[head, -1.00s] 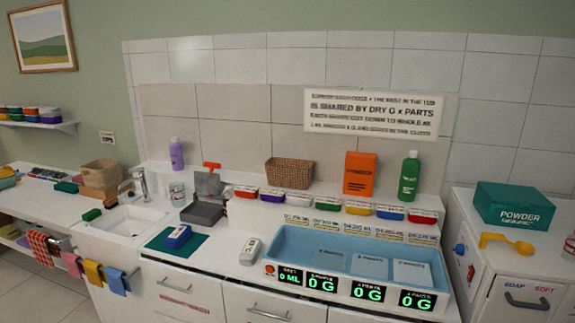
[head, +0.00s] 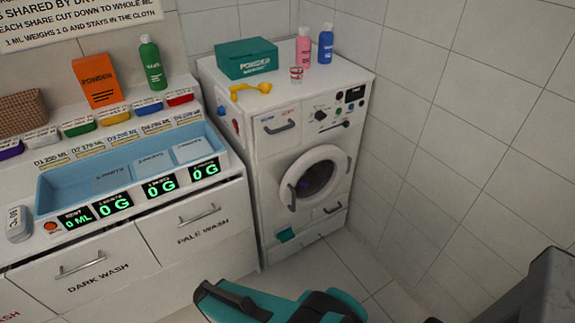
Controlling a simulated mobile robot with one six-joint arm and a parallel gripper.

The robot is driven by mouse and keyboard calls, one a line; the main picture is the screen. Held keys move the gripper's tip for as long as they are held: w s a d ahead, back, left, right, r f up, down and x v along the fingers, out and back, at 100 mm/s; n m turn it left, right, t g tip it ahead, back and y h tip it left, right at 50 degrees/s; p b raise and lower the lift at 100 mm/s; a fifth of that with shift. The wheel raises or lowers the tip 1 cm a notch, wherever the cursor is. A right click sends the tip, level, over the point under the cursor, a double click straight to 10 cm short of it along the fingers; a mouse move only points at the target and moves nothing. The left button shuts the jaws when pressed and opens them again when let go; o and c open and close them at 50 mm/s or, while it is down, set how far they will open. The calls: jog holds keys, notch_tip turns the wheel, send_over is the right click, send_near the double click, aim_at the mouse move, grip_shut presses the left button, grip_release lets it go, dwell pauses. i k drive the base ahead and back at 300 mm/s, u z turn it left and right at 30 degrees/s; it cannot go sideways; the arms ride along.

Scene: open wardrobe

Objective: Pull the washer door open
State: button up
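The white washer (head: 263,175) stands at the right end of the counter in the head view, against the tiled corner. Its round door (head: 337,159) has a white ring and dark glass, and looks shut. A dark grey handle (head: 292,198) sits at the door's left edge. Teal and black parts of my arm show at the bottom, in front of and apart from the washer. No fingertips of my gripper can be made out.
A teal powder box (head: 246,60), a yellow scoop (head: 251,89), a small cup (head: 296,75) and pink (head: 304,46) and blue (head: 326,44) bottles stand on the washer. The counter with a blue tray (head: 100,178) is left. Clear floor lies before the washer; a tiled wall (head: 450,170) closes the right.

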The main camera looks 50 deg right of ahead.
aim_at(343, 163)
jog(key=z, duration=4.75)
jog(key=i, duration=0.1)
jog(key=u, duration=2.95)
jog(key=i, duration=0.6)
jog(key=z, duration=0.05)
jog(key=k, duration=0.55)
jog(key=z, duration=0.05)
